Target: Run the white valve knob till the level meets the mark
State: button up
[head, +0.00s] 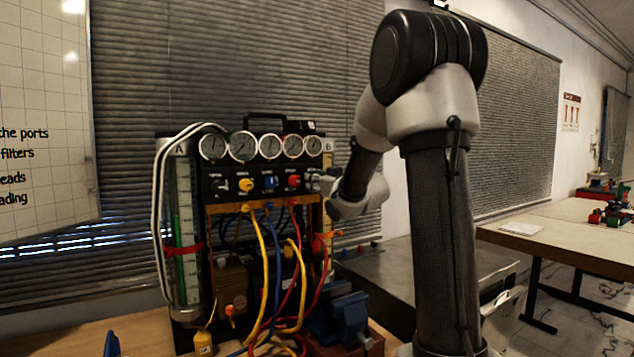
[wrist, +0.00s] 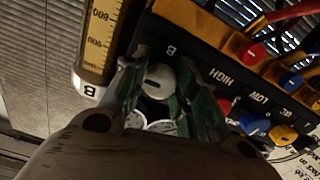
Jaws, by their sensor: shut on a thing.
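The white valve knob (wrist: 158,80), round with a dark slot, sits beside a "B" label on the black panel. My gripper (wrist: 162,92) is shut on it, with a green-padded finger on each side. In the head view my gripper (head: 322,183) is at the panel's right end and the knob cannot be made out. The B tube (wrist: 100,35) has a yellowish scale and a white "B" foot in the wrist view; no level line or mark is clear on it. The A tube (head: 186,225) stands at the rig's left with a red band around it.
A row of gauges (head: 269,146) tops the panel (head: 232,172); yellow, blue and red knobs lie along it. Coloured hoses (head: 262,265) hang in front. A blue vise (head: 350,318) stands low at the right. A table (head: 560,237) is farther right.

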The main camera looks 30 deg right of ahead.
jog(key=shift+n, duration=0.3)
jog(key=n, duration=0.3)
jog(key=shift+n, duration=2.5)
jog(key=o, duration=1)
jog(key=shift+s, duration=0.1)
jog(key=s, duration=1.1)
jog(key=shift+s+d, duration=0.25)
jog(key=shift+s, duration=0.15)
